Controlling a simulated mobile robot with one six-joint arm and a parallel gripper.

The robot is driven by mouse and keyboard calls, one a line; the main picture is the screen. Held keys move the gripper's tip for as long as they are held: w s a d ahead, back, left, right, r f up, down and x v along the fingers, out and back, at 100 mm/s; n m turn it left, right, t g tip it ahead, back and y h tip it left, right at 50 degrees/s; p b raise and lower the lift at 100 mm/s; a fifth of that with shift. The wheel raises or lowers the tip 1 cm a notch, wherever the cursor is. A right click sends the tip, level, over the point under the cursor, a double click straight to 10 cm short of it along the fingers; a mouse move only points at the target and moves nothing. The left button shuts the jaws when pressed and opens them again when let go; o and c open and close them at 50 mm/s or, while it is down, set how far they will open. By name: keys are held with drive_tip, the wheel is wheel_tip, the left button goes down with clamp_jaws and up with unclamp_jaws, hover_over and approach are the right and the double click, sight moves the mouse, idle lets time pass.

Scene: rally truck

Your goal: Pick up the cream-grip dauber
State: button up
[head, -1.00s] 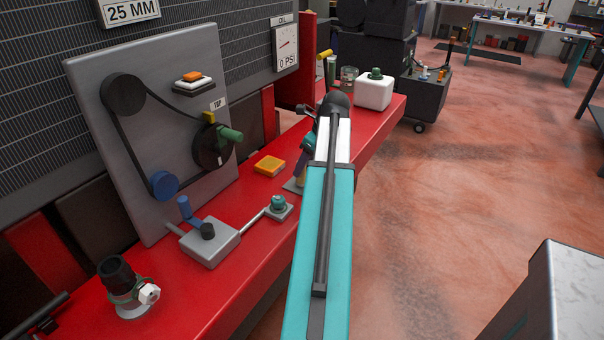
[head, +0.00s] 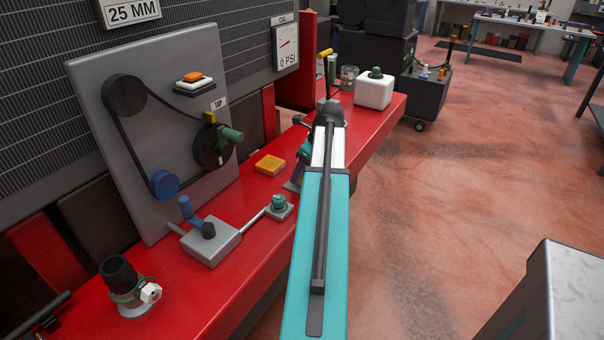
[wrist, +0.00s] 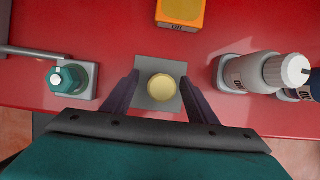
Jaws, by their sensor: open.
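The cream-grip dauber (wrist: 161,88) shows in the wrist view as a round cream top seen from above, over a square grey plate (wrist: 150,67). My gripper (wrist: 160,86) is open, with one dark finger on each side of the cream top. Gaps show between the fingers and the top; I cannot tell the height between them. In the head view my own arm hides the dauber, and only an edge of its grey plate (head: 292,187) shows.
On the red bench (head: 255,240), an orange box (head: 270,165) and a teal knob on a grey block (head: 278,206) stand close by. A white-and-grey bottle (wrist: 262,74) is right of the dauber in the wrist view. A white jug (head: 374,91) stands farther back.

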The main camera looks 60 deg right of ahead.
drive_tip(key=c, duration=1.2)
drive_tip(key=shift+o, duration=0.2)
drive_tip(key=shift+r, duration=0.1)
drive_tip(key=shift+r+b, duration=0.4)
drive_tip(key=shift+r, duration=1.2)
drive_tip(key=s+a+r+b, duration=0.1)
drive_tip(key=s+a+b, duration=0.1)
drive_tip(key=s+a, duration=0.6)
drive_tip(key=s, duration=0.5)
drive_tip(key=shift+s+r, duration=0.3)
drive_tip(key=shift+s, duration=0.1)
